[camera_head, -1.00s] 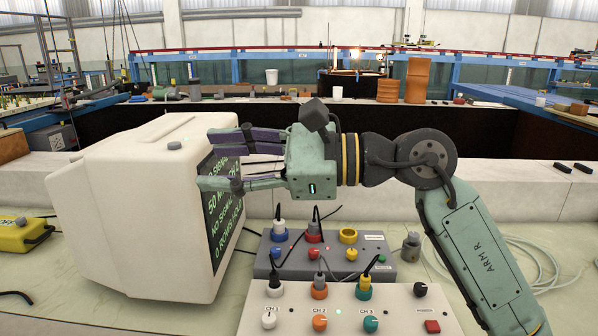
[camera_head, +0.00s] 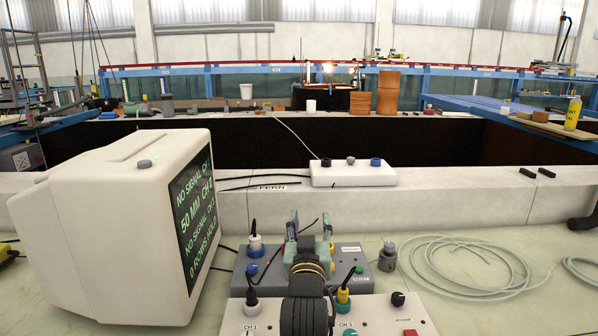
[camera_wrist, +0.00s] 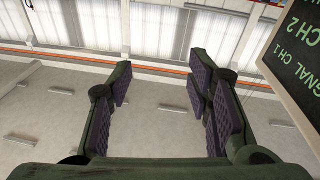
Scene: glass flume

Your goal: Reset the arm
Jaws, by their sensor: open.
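My gripper (camera_head: 308,220) is at the lower middle of the head view, in front of the grey connector box and above the white channel box. Its fingers point away from the camera and upward, spread apart, with nothing between them. In the wrist view my gripper (camera_wrist: 160,78) shows its padded fingers wide apart and empty, against the far wall and windows. The arm link behind it covers the middle of both boxes.
A white monitor (camera_head: 110,220) stands close on the left; its screen (camera_wrist: 305,55) also edges into the wrist view. The grey box (camera_head: 350,255) and white channel box (camera_head: 385,312) carry plugs and cables. Coiled hose (camera_head: 470,265) lies right. A white sensor box (camera_head: 352,174) sits on the ledge.

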